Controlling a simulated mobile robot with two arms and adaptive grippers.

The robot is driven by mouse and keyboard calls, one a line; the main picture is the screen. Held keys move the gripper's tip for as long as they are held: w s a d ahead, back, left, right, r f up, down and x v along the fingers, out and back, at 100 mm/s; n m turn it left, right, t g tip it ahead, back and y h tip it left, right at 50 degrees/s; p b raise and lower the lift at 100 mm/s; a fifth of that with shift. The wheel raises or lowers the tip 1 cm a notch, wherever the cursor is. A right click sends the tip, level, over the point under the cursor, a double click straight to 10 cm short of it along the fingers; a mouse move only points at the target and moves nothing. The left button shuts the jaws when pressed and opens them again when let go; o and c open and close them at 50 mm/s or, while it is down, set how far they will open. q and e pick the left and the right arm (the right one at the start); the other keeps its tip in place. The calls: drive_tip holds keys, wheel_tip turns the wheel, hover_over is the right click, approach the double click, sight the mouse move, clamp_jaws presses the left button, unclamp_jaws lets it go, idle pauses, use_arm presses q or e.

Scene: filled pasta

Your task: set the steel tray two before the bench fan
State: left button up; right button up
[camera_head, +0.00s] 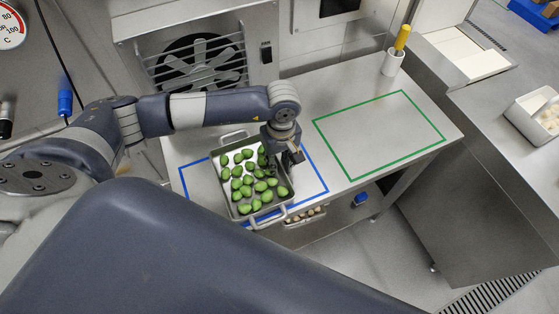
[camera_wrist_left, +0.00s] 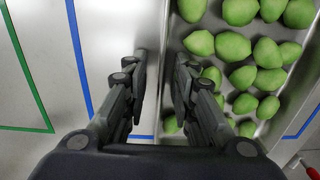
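The steel tray (camera_head: 287,203) holds many green filled pasta pieces and sits on the bench before the fan (camera_head: 200,62). It lies over the blue outlined rectangle (camera_head: 318,180), with its front end reaching the front line. No number shows on it. My left gripper (camera_head: 292,158) is at the tray's right side in the head view. In the left wrist view the gripper (camera_wrist_left: 161,62) has its fingers apart, one outside the tray wall (camera_wrist_left: 167,40) and one over the inside. Contact with the wall cannot be made out. My right gripper is not in view.
A green outlined rectangle (camera_head: 395,148) on the bench's right is empty. A lower shelf holds a tray of pale pieces (camera_head: 303,217). A white bin (camera_head: 537,115) stands on the right counter.

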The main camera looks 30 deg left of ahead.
use_arm(q)
drive_tip(key=shift+r, duration=0.1)
drive_tip(key=shift+r, duration=0.15)
wheel_tip(320, 180, up, 12)
drive_tip(key=b, duration=0.3)
drive_tip(key=shift+b, duration=0.3)
drive_tip(key=shift+w, duration=0.1)
